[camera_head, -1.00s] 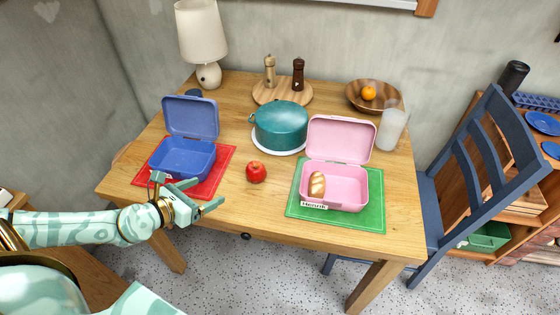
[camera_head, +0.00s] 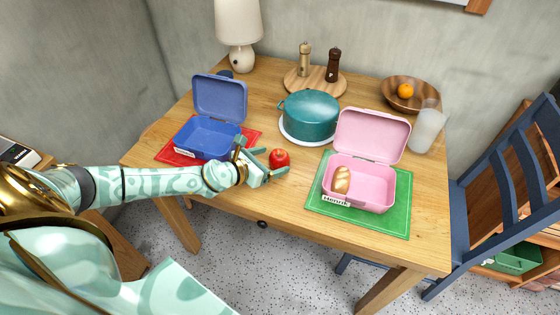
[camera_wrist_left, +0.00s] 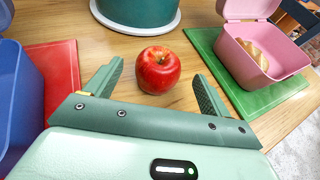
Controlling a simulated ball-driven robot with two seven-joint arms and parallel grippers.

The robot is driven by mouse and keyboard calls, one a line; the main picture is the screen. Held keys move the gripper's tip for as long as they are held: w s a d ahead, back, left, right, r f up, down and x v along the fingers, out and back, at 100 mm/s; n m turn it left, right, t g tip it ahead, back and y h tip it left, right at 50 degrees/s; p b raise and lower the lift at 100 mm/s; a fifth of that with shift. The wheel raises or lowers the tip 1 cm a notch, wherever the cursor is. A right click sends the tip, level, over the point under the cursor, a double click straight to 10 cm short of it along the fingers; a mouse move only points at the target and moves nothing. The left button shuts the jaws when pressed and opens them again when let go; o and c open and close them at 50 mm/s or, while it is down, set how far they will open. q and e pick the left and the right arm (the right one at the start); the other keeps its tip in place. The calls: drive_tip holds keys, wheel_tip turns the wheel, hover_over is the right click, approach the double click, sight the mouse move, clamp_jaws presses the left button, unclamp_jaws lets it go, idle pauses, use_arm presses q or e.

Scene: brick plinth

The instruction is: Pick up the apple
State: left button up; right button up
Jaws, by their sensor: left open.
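The red apple (camera_head: 279,159) stands on the wooden table between the blue lunchbox and the pink lunchbox. My left gripper (camera_head: 267,167) is open, just to the left of the apple in the head view. In the left wrist view the apple (camera_wrist_left: 158,69) sits ahead of the open fingers (camera_wrist_left: 158,85), roughly centred between them, with its near part around the level of the fingertips. I cannot tell whether a finger touches it. My right gripper is not in view.
The open blue lunchbox (camera_head: 207,137) is on a red mat (camera_head: 170,156). The open pink lunchbox (camera_head: 372,197), holding a bread roll (camera_head: 342,180), is on a green mat (camera_head: 393,219). A teal pot (camera_head: 309,114) stands behind the apple. A blue chair (camera_head: 507,200) is at the right.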

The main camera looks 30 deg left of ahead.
use_arm(q)
drive_tip(key=shift+x, duration=1.1)
drive_tip(key=shift+a, duration=0.1)
drive_tip(key=c, duration=1.1)
